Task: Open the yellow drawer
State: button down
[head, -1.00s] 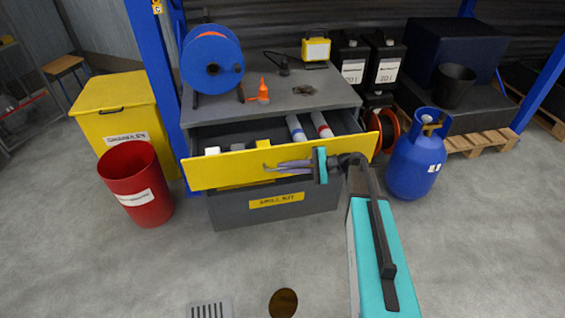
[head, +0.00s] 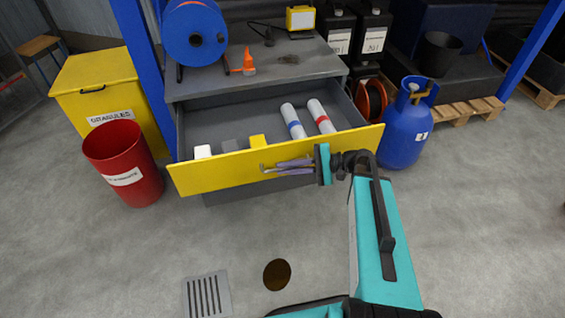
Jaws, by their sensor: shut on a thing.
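The yellow drawer (head: 215,176) is pulled out of the grey cabinet (head: 300,62), and its inside shows from above. In it lie two white rolls, one with a blue band (head: 293,121) and one with a red band (head: 321,117), and a few small blocks, one of them yellow (head: 257,141). My gripper (head: 272,168) is at the middle of the drawer's front, its fingers shut on the drawer handle. The handle is mostly hidden by the fingers.
A red bin (head: 124,170) and a yellow granules box (head: 105,85) stand to the left. A blue gas cylinder (head: 404,125) stands to the right. A floor drain grate (head: 207,296) and a round brown cover (head: 277,274) lie in the open floor in front.

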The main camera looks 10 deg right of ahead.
jog(key=shift+s+d+r, duration=0.1)
jog(key=shift+d, duration=0.1)
jog(key=c, duration=2.1)
grip_release()
jog(key=shift+s, duration=0.1)
jog(key=shift+v, duration=3.7)
